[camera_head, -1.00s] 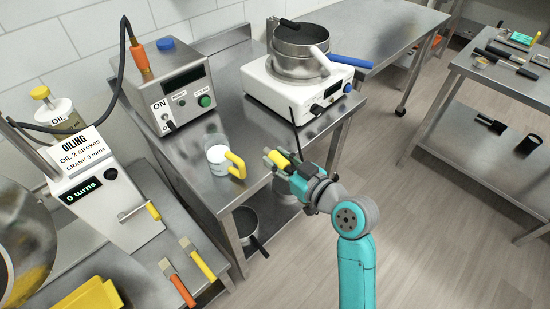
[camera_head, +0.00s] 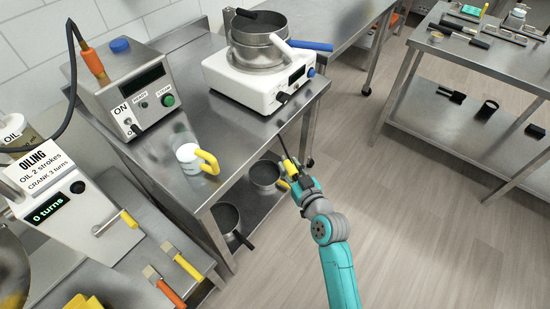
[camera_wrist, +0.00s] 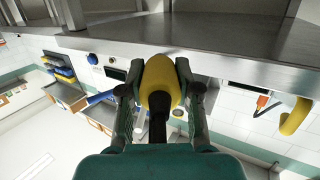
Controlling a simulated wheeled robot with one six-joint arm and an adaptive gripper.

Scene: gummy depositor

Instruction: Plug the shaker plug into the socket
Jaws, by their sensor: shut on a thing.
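My gripper (camera_head: 289,175) is shut on a yellow plug (camera_wrist: 161,82) with a black stem or cord; the plug also shows small in the head view (camera_head: 290,166). A thin dark line rises from it toward the table edge. The gripper is off the front right of the steel table, apart from it. The shaker (camera_head: 245,85) appears to be the white machine with a display and knobs, carrying a metal pan (camera_head: 258,38). I cannot make out a socket for certain in either view; it may be hidden or too small.
The steel table (camera_head: 235,130) also holds a grey control box (camera_head: 140,95) and a white cup with a yellow handle (camera_head: 190,155). Pans (camera_head: 264,173) stand on its lower shelf. An oiling machine (camera_head: 60,195) is at left. Open floor lies to the right.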

